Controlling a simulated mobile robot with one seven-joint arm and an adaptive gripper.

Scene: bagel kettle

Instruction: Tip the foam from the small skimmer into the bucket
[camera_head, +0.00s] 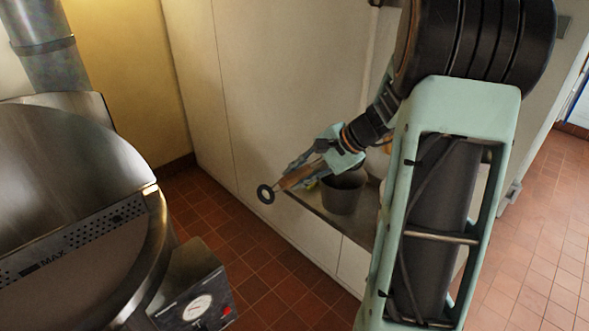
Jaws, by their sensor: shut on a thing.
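My gripper (300,174) is shut on a wooden handle, which I take to be the small skimmer (294,179). A dark ring (265,194) shows at the handle's lower left end, out past the shelf edge. I cannot make out the skimmer's bowl or any foam. A grey bucket (342,197) stands upright on a metal shelf (357,227), just right of and below my gripper. My gripper and wrist cover part of its rim, and its inside is mostly hidden.
A large steel kettle (70,190) with a gauge box (197,292) fills the left. Pale objects behind the bucket are mostly hidden by my arm. A cream wall (270,80) stands behind the shelf. Red tiled floor (262,262) lies clear between kettle and shelf.

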